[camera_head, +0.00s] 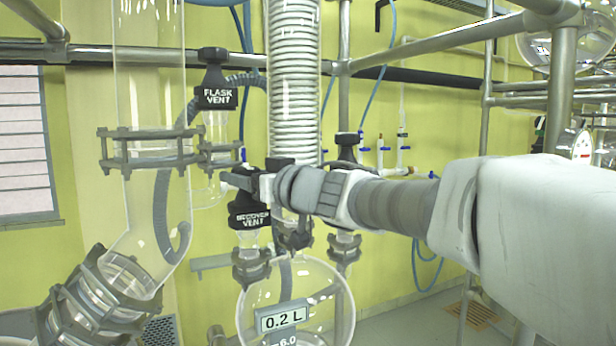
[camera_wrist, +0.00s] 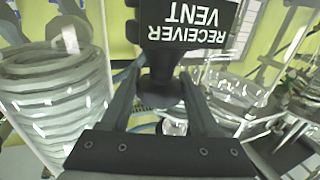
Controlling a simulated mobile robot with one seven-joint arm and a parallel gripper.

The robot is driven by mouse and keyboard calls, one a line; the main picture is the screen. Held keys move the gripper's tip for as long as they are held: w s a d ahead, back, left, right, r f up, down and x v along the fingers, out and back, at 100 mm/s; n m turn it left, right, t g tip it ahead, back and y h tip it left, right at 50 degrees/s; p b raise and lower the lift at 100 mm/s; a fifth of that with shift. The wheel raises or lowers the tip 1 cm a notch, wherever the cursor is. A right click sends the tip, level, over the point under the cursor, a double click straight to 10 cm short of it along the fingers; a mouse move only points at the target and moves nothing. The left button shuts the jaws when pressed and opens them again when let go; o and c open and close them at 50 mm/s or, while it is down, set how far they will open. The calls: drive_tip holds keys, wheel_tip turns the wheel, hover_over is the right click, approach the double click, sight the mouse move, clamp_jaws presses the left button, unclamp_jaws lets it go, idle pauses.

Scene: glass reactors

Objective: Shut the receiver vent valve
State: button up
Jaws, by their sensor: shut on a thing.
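The receiver vent valve (camera_head: 250,217) is a black body with a white "RECEIVER VENT" label, standing above the round glass receiver flask (camera_head: 318,290). In the wrist view its label (camera_wrist: 188,32) shows upside down at the top. My gripper (camera_head: 256,182) reaches in from the right at the top of this valve. In the wrist view my gripper (camera_wrist: 162,88) has its two dark fingers on either side of the valve's black handle, shut on it. The fingers partly hide the handle. I cannot tell from these views how far the valve is turned.
The flask vent valve (camera_head: 215,97) is up and to the left, beside a wide glass column (camera_head: 150,80). A coiled condenser (camera_head: 293,75) rises just behind my gripper. A "0.2 L" display (camera_head: 283,317) is on the receiver. Metal rails (camera_head: 440,45) cross the upper right.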

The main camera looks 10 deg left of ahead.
drive_tip(key=shift+m+t+b, duration=0.3)
drive_tip(key=shift+t+b, duration=0.05)
drive_tip(key=shift+t, duration=0.05)
